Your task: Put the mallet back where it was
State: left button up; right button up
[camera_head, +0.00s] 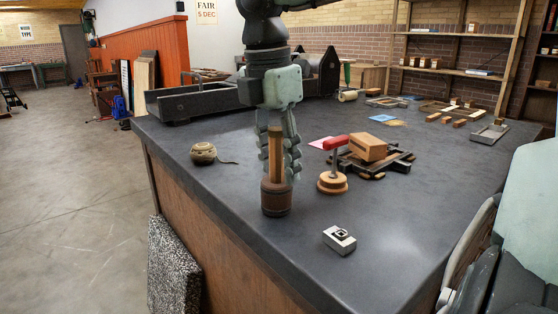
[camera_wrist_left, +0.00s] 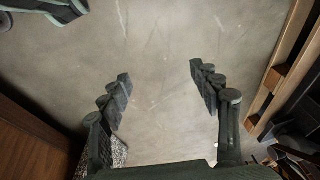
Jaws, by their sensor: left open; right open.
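The mallet (camera_head: 276,198) stands upright on the dark table (camera_head: 225,200) near its front left edge. Its dark wooden barrel-shaped head is down and its lighter wooden handle points up. My right gripper (camera_head: 280,160) hangs from above with its fingers around the handle, just over the head. It is open; the handle hides part of the fingers, and I cannot tell whether they touch it. My left gripper (camera_wrist_left: 160,75) shows in the left wrist view, open and empty above the bare floor.
A red-handled tool on a round wooden base (camera_head: 332,183) and a wooden block (camera_head: 368,147) on a dark frame stand right of the mallet. A small metal box (camera_head: 339,240) lies in front. A twine ball (camera_head: 203,153) lies left. The table's right front is clear.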

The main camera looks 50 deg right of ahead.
jog(key=r, duration=0.4)
jog(key=a+r, duration=0.1)
jog(key=r, duration=0.7)
jog(key=shift+w+a+r, duration=0.1)
jog(key=shift+a, duration=0.15)
